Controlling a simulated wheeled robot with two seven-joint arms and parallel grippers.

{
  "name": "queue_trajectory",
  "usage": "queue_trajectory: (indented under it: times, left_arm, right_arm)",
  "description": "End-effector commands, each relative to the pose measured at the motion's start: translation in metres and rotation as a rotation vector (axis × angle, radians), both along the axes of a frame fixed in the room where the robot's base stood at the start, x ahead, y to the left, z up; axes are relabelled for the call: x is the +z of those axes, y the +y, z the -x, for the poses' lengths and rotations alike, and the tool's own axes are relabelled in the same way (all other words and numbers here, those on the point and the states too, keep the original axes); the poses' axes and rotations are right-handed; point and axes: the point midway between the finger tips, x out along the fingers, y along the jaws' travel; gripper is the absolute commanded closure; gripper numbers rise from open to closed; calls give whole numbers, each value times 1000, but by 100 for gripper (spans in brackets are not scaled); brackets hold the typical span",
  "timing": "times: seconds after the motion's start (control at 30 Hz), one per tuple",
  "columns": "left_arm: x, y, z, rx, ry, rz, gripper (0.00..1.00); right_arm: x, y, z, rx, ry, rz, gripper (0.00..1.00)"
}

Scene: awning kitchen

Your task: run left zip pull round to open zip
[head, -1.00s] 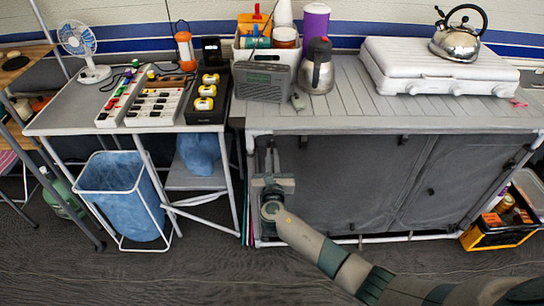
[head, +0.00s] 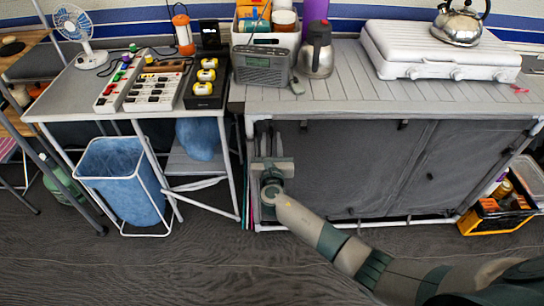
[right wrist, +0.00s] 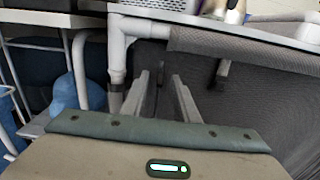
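The grey fabric-fronted cabinet (head: 370,165) stands under the slatted counter, its front panels closed. My right gripper (head: 270,138) is upright at the panel's upper left corner, by the white left post. In the right wrist view its two fingers (right wrist: 162,92) stand apart with a dark gap between them, just right of the post. I cannot make out the left zip pull at the fingers. A dark tab (right wrist: 222,72) hangs under the counter edge to their right. Small dark tabs also show on the front, one at the right panel (head: 430,176). My left gripper is not in view.
The white frame post (right wrist: 118,60) is close beside the fingers. A blue-lined bin (head: 122,182) stands left. The floor in front is open.

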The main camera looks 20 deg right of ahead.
Motion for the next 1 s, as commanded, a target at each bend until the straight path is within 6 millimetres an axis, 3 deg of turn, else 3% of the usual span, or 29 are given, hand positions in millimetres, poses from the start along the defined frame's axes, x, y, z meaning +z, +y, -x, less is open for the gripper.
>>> queue_trajectory:
  times: [0.27,0.8,1.0]
  left_arm:
    - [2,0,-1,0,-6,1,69]
    - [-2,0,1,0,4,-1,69]
    - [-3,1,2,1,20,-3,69]
  right_arm:
    - [-1,8,27,1,2,-2,73]
    - [-1,37,129,2,0,-2,73]
    - [0,44,154,0,-1,-1,73]
